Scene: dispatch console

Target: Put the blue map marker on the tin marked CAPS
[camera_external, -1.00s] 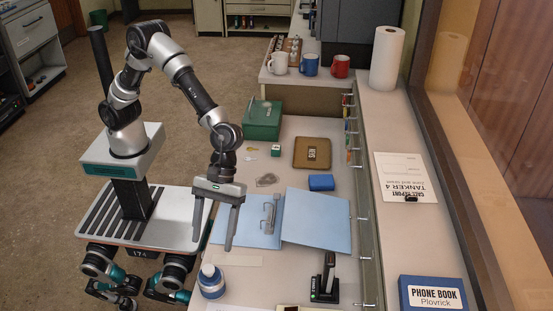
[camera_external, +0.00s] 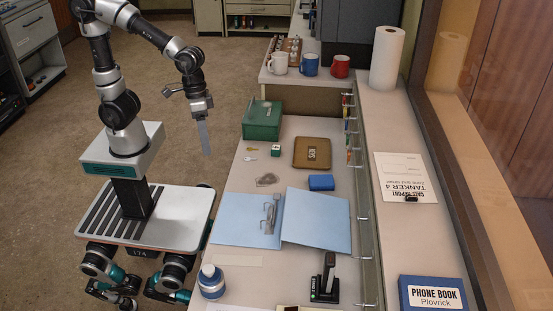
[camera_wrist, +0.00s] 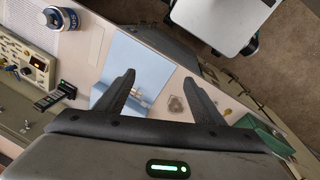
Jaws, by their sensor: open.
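My gripper (camera_external: 207,152) is open and empty, held in the air left of the desk, near the green box; its spread fingers also show in the wrist view (camera_wrist: 159,77). I cannot tell whether either is the marker or the tin. A small green-and-white cube (camera_external: 276,151) sits left of the brown case.
A green box (camera_external: 262,120) stands at the desk's far left. An open blue binder (camera_external: 316,221) covers the middle, with a blue-and-white jar (camera_external: 211,281) and a black upright device (camera_external: 326,278) in front. Mugs (camera_external: 310,64) stand on the back shelf.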

